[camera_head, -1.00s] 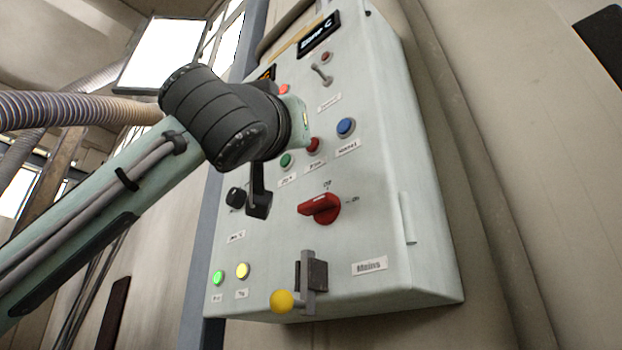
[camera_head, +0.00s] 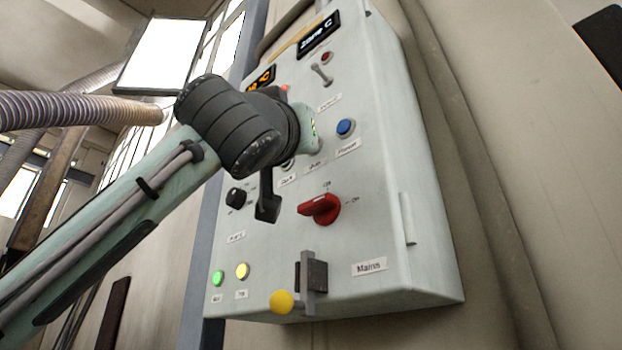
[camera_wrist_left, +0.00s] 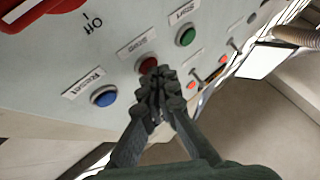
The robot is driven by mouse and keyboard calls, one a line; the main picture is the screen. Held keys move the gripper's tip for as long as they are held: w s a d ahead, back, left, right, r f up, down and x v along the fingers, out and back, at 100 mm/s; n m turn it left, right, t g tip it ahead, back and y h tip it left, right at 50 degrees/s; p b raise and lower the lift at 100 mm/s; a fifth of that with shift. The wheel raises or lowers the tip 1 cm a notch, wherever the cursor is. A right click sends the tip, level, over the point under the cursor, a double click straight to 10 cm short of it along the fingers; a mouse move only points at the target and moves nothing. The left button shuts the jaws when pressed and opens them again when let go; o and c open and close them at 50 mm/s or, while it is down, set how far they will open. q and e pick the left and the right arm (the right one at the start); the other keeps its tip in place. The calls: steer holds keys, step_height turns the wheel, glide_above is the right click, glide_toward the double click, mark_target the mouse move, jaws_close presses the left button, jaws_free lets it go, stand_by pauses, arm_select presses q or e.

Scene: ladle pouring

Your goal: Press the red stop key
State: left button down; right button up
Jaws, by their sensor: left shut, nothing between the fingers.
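The red stop key (camera_wrist_left: 147,65) is a round button on the pale green panel. In the left wrist view it sits between a green key (camera_wrist_left: 185,37) and a blue key (camera_wrist_left: 104,96). My left gripper (camera_wrist_left: 160,80) is shut and empty. Its fingertips overlap the near edge of the red key in this view; I cannot tell whether they touch it. In the head view my left wrist hides the red key and most of the green key. The blue key (camera_head: 346,127) shows right of the wrist. My right gripper is not in view.
The panel (camera_head: 385,225) also carries a red rotary switch (camera_head: 320,208), a black knob (camera_head: 237,197), a toggle (camera_head: 321,73), and lit green (camera_head: 218,278) and yellow (camera_head: 242,271) lamps. A yellow-knobbed lever (camera_head: 281,301) sticks out below. A ribbed hose (camera_head: 80,110) runs at the left.

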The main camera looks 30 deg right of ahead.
arm_select(q)
steer(key=shift+w+d, duration=0.1)
steer(key=shift+d, duration=0.05)
stand_by(0.5)
steer(key=shift+s+a+b, duration=0.25)
steer(key=shift+a+b, duration=0.05)
steer(key=shift+a, duration=0.4)
steer(key=shift+a+f, duration=0.1)
steer(key=shift+s+a+b, duration=0.25)
steer(key=shift+s+a, duration=0.05)
steer(key=shift+a, duration=0.45)
steer(key=shift+s+a+b, duration=0.25)
steer(key=shift+a+b, duration=0.05)
steer(key=shift+a, duration=0.45)
steer(key=shift+s+a+b, duration=0.25)
steer(key=shift+s+a, duration=0.05)
steer(key=shift+a, duration=0.45)
